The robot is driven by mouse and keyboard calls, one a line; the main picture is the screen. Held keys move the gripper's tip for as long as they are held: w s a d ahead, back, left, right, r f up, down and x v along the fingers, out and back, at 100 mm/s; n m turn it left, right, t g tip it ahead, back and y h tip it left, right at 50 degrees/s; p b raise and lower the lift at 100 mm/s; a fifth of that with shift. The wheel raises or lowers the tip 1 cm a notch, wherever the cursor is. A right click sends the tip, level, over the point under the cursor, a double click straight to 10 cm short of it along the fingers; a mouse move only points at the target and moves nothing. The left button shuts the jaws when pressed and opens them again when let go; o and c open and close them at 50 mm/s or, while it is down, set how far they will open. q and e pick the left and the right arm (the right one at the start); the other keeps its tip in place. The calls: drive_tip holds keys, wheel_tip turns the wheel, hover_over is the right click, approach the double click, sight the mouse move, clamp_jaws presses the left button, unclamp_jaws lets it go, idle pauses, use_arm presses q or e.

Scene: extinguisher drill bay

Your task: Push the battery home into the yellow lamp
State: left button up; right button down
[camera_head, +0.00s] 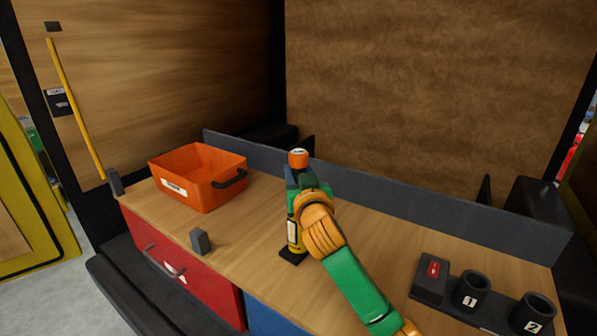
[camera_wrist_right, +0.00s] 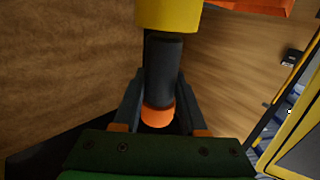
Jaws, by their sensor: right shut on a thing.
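The yellow lamp (camera_head: 294,238) stands upright on a dark base plate on the wooden worktop, partly hidden by my right gripper (camera_head: 296,180). The battery (camera_wrist_right: 163,70) is a dark cylinder with an orange end cap (camera_head: 298,158). My right gripper (camera_wrist_right: 159,100) is shut on the battery, with a finger on each side of it. The wrist view shows the yellow lamp body (camera_wrist_right: 168,15) in line with the battery's far end. How deep the battery sits in the lamp cannot be told. My left gripper is not in view.
An orange bin (camera_head: 181,198) stands at the back left. A small grey block (camera_head: 200,241) is near the front edge. A dark box with a red label (camera_head: 430,287), cup 1 (camera_head: 471,301) and cup 2 (camera_head: 531,322) stand at the right. A grey rail (camera_head: 400,199) runs along the back.

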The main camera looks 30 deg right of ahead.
drive_tip(key=shift+f+b, duration=1.3)
drive_tip(key=shift+f, duration=0.4)
drive_tip(key=shift+f, duration=0.35)
drive_tip(key=shift+f+b, duration=0.55)
drive_tip(key=shift+b, duration=0.05)
drive_tip(key=shift+r+p, duration=0.35)
drive_tip(key=shift+p, duration=0.1)
idle(0.3)
drive_tip(key=shift+f, duration=0.4)
